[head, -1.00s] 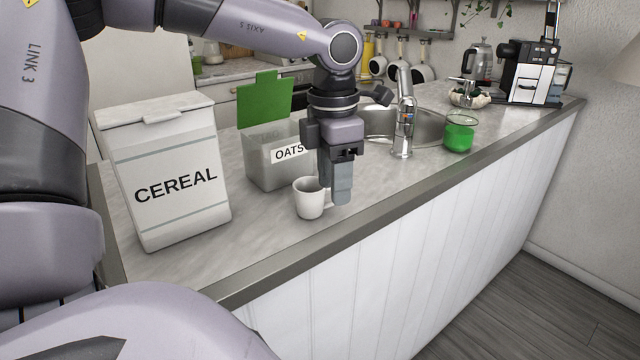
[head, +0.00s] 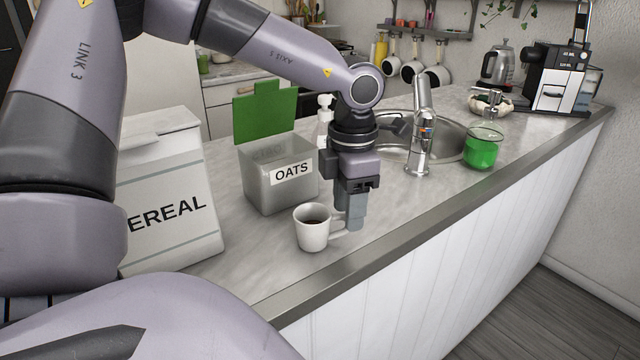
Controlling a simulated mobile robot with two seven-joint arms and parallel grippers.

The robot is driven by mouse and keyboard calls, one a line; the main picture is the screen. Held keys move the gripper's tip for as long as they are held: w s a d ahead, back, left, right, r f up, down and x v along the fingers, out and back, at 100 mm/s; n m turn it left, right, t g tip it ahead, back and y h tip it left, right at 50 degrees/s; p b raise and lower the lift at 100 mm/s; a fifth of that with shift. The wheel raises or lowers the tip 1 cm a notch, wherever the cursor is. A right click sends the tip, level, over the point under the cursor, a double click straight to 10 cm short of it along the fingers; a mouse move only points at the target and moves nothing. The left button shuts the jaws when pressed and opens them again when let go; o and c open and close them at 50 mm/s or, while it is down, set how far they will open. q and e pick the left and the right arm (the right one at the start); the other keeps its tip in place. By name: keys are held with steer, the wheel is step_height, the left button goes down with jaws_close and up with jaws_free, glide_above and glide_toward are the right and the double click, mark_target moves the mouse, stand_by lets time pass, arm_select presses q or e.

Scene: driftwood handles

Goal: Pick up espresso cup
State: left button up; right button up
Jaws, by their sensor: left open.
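The white espresso cup (head: 311,230) stands upright on the counter, in front of the oats box, with dark liquid or a dark bottom inside. Its handle points right, toward my left gripper. My left gripper (head: 355,215) points down just to the right of the cup, with its fingertips at the handle. It is open. I cannot tell whether a finger touches the handle, as one finger largely hides the other. My right gripper is out of view.
The clear OATS box (head: 280,190) with a raised green lid stands behind the cup. The CEREAL box (head: 170,225) is to the left. The counter's front edge (head: 390,240) is close.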

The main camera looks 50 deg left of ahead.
arm_select(q)
steer(key=shift+f, duration=1.45)
jaws_close()
steer(key=shift+w+r, duration=0.1)
steer(key=shift+r, duration=0.15)
